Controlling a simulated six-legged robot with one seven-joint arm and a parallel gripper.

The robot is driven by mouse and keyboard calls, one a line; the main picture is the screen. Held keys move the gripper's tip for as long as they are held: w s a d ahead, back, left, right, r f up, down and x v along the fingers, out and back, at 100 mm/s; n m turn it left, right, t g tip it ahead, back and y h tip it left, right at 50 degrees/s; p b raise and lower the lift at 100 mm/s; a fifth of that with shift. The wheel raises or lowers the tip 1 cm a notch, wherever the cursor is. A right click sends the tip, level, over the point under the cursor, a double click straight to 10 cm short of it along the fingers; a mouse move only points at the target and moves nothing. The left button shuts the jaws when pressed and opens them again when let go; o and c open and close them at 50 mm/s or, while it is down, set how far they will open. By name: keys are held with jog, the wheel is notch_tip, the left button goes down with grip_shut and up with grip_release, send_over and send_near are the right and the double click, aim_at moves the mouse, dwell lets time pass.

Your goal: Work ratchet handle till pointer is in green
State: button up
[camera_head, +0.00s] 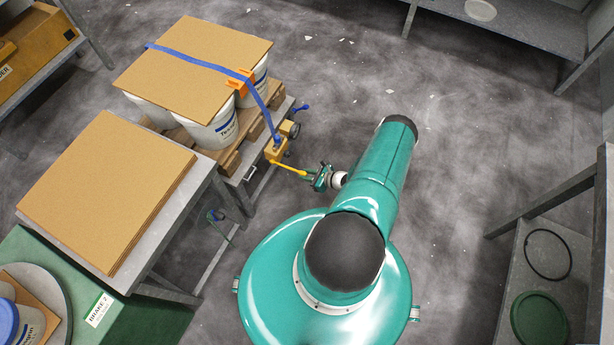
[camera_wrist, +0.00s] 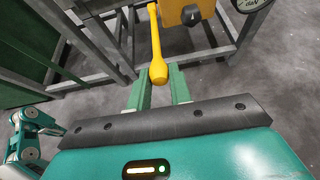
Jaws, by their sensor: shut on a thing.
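The yellow ratchet handle (camera_head: 287,168) sticks out from the orange ratchet box (camera_head: 276,149) at the pallet's near corner. My gripper (camera_head: 307,175) is at the handle's free end. In the wrist view the handle (camera_wrist: 155,35) comes down from the top, and its thick rounded end lies between the two green fingers of my gripper (camera_wrist: 159,76), which are shut on it. The ratchet box (camera_wrist: 185,12) shows at the top. A round gauge (camera_wrist: 247,5) is cut off at the top right edge; its pointer and any green zone cannot be made out.
A blue strap (camera_head: 195,60) runs over a brown board (camera_head: 170,75) on white pails (camera_head: 215,128) and a wooden pallet (camera_head: 228,160). A table with stacked boards (camera_head: 105,190) stands to the left. A grey shelf frame (camera_head: 550,195) is at right.

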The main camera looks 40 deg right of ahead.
jog(key=shift+d, duration=0.15)
jog(key=shift+w+a+r, duration=0.1)
jog(key=shift+w+r, duration=0.15)
jog(key=shift+r, duration=0.7)
jog(key=shift+w+a+r, duration=0.1)
jog(key=shift+w+r, duration=0.2)
jog(key=shift+r, duration=0.6)
jog(key=shift+w+a+r, duration=0.1)
jog(key=shift+w+r, duration=0.15)
jog(key=shift+r, duration=0.7)
jog(key=o, duration=0.9)
jog(key=shift+s, duration=0.1)
jog(key=v, duration=1.3)
jog(key=shift+s+r, duration=0.2)
jog(key=shift+s, duration=0.1)
